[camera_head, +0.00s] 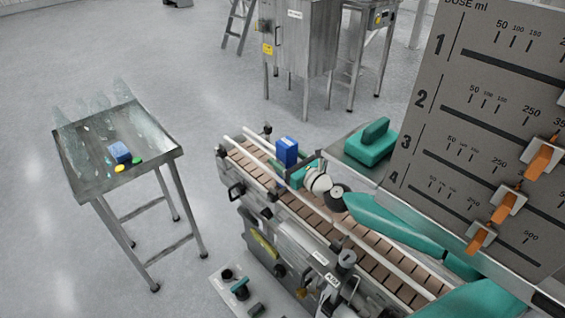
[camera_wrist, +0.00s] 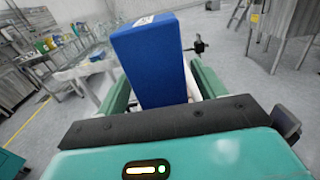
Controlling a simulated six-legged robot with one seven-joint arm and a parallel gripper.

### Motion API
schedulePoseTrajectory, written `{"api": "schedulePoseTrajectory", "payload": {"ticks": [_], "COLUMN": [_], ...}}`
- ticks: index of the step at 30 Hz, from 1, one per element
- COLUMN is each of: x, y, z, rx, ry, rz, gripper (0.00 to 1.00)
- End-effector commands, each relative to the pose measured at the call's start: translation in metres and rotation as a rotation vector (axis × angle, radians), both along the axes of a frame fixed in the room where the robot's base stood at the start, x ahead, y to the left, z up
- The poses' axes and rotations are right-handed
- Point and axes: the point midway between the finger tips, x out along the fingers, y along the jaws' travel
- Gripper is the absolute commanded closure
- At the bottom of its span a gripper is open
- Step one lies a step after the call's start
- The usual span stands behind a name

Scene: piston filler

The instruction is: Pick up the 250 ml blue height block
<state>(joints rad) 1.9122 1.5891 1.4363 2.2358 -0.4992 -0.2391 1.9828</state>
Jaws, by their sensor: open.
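A blue block (camera_head: 287,152) stands upright over the conveyor, at the end of my arm. In the wrist view the blue block (camera_wrist: 155,65) is large, with a small pale label on its top that I cannot read. My gripper (camera_head: 288,170) is open around it, with one teal finger on each side in the wrist view (camera_wrist: 160,88). I cannot tell whether either finger touches the block. A second, smaller-looking blue block (camera_head: 119,152) lies on the side table at left. No volume marking is readable on either.
The conveyor (camera_head: 375,262) has pale rails along both sides. The metal side table (camera_head: 85,180) also bears yellow and green discs (camera_head: 128,163) and clear items. A dose panel (camera_head: 475,140) with orange sliders stands at right. Open floor lies between table and conveyor.

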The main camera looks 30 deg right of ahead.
Motion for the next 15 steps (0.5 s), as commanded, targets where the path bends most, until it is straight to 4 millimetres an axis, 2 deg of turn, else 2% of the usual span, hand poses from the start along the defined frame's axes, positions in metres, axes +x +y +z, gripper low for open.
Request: {"api": "schedulePoseTrajectory", "payload": {"ticks": [11, 15], "x": [-0.0038, -0.0038], "y": [-0.0007, -0.0007], "z": [0.0002, 0.0001], "rx": [0.000, 0.000], "ry": [0.000, 0.000], "rz": [-0.001, -0.001], "gripper": [0.33, 0.60]}}
